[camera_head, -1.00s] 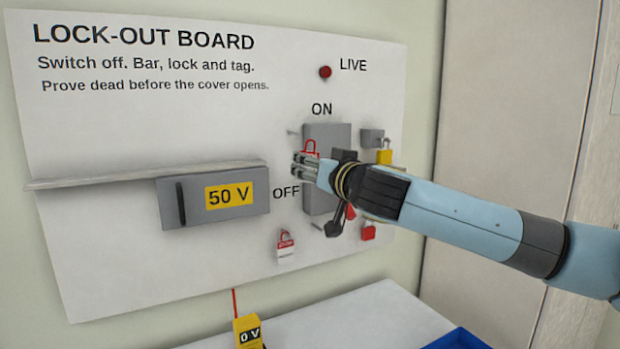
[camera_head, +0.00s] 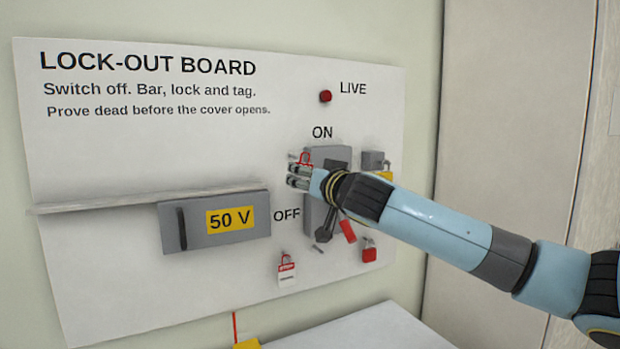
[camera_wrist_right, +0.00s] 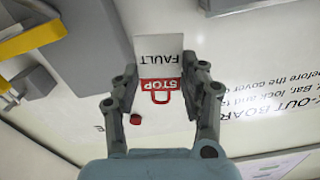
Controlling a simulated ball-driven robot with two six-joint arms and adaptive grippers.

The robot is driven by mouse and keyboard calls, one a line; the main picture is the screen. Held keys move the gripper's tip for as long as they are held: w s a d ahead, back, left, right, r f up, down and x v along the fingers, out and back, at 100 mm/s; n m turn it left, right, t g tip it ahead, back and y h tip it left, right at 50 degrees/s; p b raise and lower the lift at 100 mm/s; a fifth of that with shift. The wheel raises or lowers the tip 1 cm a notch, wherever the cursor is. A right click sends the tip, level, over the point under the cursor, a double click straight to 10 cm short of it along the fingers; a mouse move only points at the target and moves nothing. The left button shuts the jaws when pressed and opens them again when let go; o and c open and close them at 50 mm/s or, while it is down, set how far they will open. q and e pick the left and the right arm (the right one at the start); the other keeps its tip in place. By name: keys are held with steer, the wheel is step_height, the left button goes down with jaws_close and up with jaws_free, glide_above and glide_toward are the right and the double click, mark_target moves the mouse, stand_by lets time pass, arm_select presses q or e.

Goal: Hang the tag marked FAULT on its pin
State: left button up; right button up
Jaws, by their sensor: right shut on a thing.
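My right gripper (camera_head: 297,176) is shut on the FAULT tag, close to the board left of the switch. The tag's red loop (camera_head: 304,158) shows just above the fingers in the head view; the rest is hidden by the gripper. In the right wrist view the tag (camera_wrist_right: 160,58) appears upside down between the fingers (camera_wrist_right: 162,82), a white FAULT plate with a red STOP part. A small pin (camera_head: 292,157) shows beside the loop; I cannot tell whether they touch. Another pin (camera_head: 318,249) is below the switch. My left gripper is not in view.
Another red-and-white tag (camera_head: 287,268) hangs low on the board. The grey switch box (camera_head: 331,156), a red padlock (camera_head: 369,250) and a yellow padlock (camera_head: 384,175) are close around my arm. A grey 50 V box (camera_head: 230,240) and a ledge (camera_head: 110,203) are left.

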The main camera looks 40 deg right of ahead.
steer(key=shift+f+x, duration=0.2)
steer(key=shift+x, duration=1.3)
steer(key=shift+f+x, duration=0.15)
steer(key=shift+x, duration=1.3)
steer(key=o, duration=0.9)
steer(key=shift+w+a, duration=0.1)
steer(key=shift+c, duration=0.2)
steer(key=v, duration=1.2)
